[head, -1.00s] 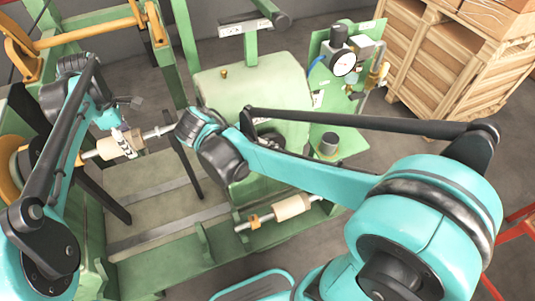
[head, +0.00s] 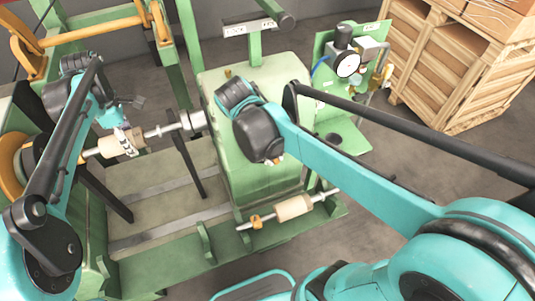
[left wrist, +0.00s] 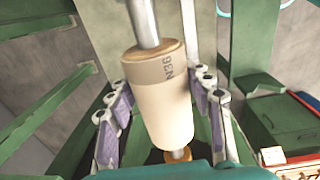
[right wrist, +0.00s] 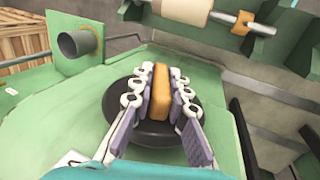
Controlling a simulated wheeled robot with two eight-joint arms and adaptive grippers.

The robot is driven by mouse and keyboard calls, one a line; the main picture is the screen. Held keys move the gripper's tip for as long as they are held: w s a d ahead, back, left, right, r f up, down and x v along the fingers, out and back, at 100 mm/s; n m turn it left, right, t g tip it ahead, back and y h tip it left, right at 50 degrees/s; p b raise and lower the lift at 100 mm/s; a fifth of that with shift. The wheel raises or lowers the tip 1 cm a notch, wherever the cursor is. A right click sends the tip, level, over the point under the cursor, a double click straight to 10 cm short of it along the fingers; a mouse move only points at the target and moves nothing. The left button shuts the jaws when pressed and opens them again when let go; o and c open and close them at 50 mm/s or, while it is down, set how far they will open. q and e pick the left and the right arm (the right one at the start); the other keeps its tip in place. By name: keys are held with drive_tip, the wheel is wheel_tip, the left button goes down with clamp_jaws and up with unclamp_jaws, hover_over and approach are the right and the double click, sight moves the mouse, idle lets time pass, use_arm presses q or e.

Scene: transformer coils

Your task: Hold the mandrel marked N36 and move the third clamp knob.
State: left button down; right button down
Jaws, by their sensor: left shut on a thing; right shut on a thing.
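The cream mandrel marked N36 (left wrist: 160,105) lies between the fingers of my left gripper (left wrist: 165,108), which is shut on it. In the head view the mandrel (head: 107,148) sits on a metal shaft (head: 160,130) at the left, with my left gripper (head: 124,139) over it. My right gripper (right wrist: 160,82) is shut on the orange bar of a knob (right wrist: 161,92), above a round black base (right wrist: 152,132) on the green machine housing.
Another cream roller (head: 293,207) with an orange collar (head: 256,221) is on a lower shaft in front of the housing (head: 215,85). A gauge panel (head: 322,48) stands behind, and a wooden crate (head: 445,75) is at the right. Open floor (head: 400,165) lies between.

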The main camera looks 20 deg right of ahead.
use_arm(q)
drive_tip(key=shift+d+f, duration=0.1)
drive_tip(key=shift+d, duration=0.25)
use_arm(e)
drive_tip(key=c, duration=1.8)
unclamp_jaws()
drive_tip(key=shift+a, duration=0.15)
use_arm(q)
drive_tip(key=shift+a, duration=0.1)
use_arm(e)
drive_tip(key=o, duration=0.3)
drive_tip(key=shift+a, duration=0.1)
drive_tip(key=v, duration=1.2)
drive_tip(key=shift+a, duration=0.15)
